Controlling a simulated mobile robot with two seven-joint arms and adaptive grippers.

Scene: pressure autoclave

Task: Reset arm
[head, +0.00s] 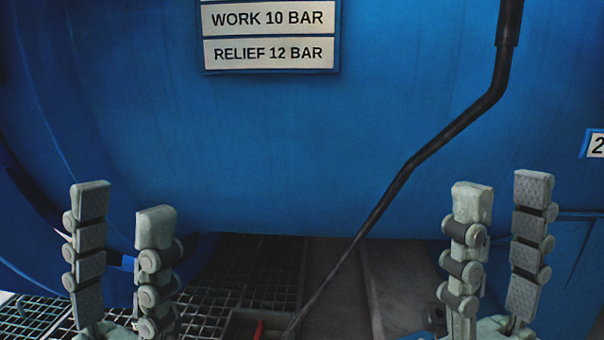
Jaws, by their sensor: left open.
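My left gripper (122,200) points up at the lower left of the head view. Its two jointed grey-green fingers stand apart with nothing between them. My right gripper (502,186) points up at the lower right. Its fingers are also apart and empty. Both grippers are in front of the large blue autoclave body (270,150), and neither visibly holds anything. The bases of both grippers are partly cut off by the lower picture edge.
A bent black pipe or rod (424,155) runs from the upper right down to the lower middle, between my grippers. A pressure sign (270,36) is on the blue wall. Metal grating (255,270) lies below. A small red part (259,330) shows at the bottom.

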